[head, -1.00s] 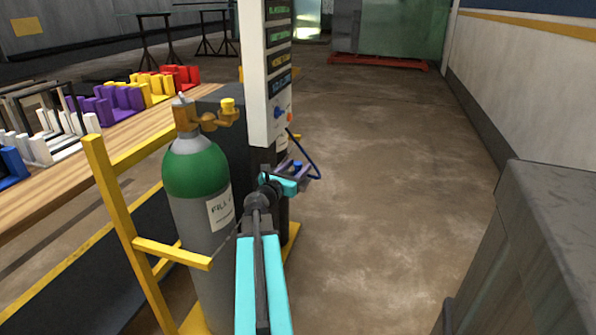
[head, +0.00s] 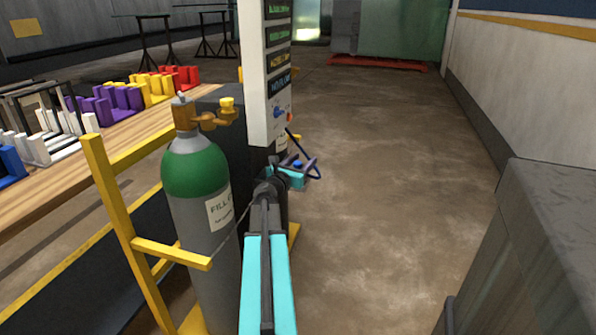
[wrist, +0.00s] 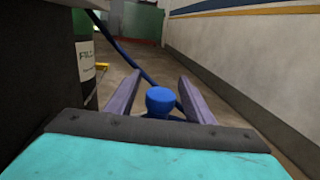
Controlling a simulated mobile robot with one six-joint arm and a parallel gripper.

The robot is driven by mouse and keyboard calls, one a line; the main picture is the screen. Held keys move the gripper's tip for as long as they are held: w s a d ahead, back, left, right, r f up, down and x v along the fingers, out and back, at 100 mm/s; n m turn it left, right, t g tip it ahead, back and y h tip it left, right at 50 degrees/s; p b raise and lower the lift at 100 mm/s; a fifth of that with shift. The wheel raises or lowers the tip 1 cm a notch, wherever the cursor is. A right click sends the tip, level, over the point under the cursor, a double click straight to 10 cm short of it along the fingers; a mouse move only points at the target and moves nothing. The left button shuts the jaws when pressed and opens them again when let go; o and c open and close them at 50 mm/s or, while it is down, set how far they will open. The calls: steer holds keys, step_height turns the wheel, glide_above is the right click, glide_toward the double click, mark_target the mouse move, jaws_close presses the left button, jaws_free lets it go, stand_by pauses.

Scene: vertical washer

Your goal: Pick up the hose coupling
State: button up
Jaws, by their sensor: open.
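The hose coupling (wrist: 160,101) is a blue knob-like piece in the wrist view. It sits between the two fingers of my gripper (wrist: 159,77), with gaps on both sides, near the palm. The fingers are open. A dark blue hose (wrist: 142,65) slants down from the upper left and passes behind the coupling. In the head view my gripper (head: 310,168) is beside the panel's lower right side, and the coupling (head: 297,163) is a small blue spot at it. The coupling's lower part is hidden by the gripper body.
A white panel post (head: 257,90) stands just left of the gripper. A green-topped gas cylinder (head: 196,170) stands in a yellow frame (head: 120,210) nearby. A wooden bench (head: 120,135) with coloured racks is at left. A grey cabinet (head: 545,250) is at right. The floor between (head: 400,170) is open.

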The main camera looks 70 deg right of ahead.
steer(key=c, duration=1.1)
steer(key=shift+c, duration=0.2)
